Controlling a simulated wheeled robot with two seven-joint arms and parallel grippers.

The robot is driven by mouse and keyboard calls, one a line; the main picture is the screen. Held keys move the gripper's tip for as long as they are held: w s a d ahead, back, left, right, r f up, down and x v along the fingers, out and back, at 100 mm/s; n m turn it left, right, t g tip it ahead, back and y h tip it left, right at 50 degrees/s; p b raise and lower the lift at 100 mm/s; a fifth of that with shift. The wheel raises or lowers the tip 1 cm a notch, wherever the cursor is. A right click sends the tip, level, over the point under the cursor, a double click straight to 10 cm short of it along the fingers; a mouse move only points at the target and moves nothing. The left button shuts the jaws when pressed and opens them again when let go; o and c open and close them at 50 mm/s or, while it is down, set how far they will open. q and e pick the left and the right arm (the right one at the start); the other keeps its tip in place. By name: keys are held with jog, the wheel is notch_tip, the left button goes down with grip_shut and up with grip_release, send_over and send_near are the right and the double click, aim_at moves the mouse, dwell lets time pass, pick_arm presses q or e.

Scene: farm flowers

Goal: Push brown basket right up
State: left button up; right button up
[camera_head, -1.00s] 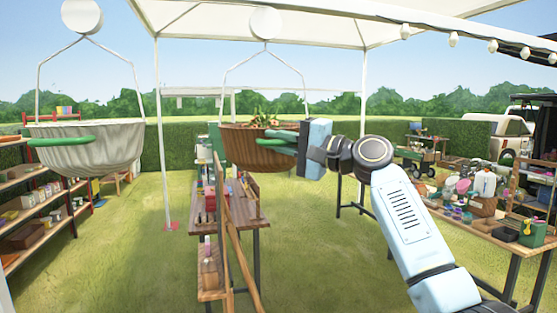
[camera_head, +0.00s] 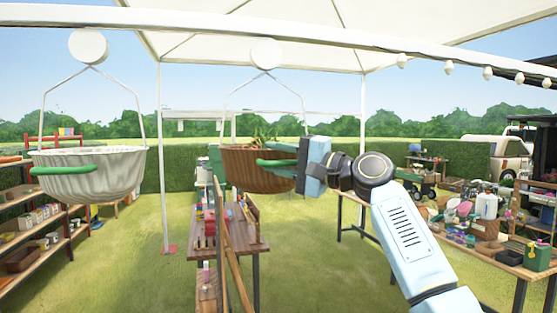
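The brown basket (camera_head: 245,168) hangs by thin white wires from a round white disc (camera_head: 265,53) near the middle of the view. It has a green handle (camera_head: 277,163) on its near side and plants (camera_head: 262,140) inside. My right gripper (camera_head: 300,164) is at the basket's right side, by the end of the green handle. Its fingers look end-on and partly overlap the basket, so I cannot tell whether they are closed or touching it. My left gripper is not in view.
A white basket (camera_head: 110,180) with a green handle hangs at the left. A wooden table (camera_head: 230,248) stands below the brown basket. Shelves (camera_head: 28,228) are at the left, and a crowded table (camera_head: 510,265) is at the right.

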jog(key=shift+f, duration=0.1)
jog(key=shift+d+f, duration=0.1)
jog(key=shift+d, duration=0.15)
jog(key=b+v, duration=0.5)
jog(key=v, duration=0.8)
jog(key=shift+a, duration=0.1)
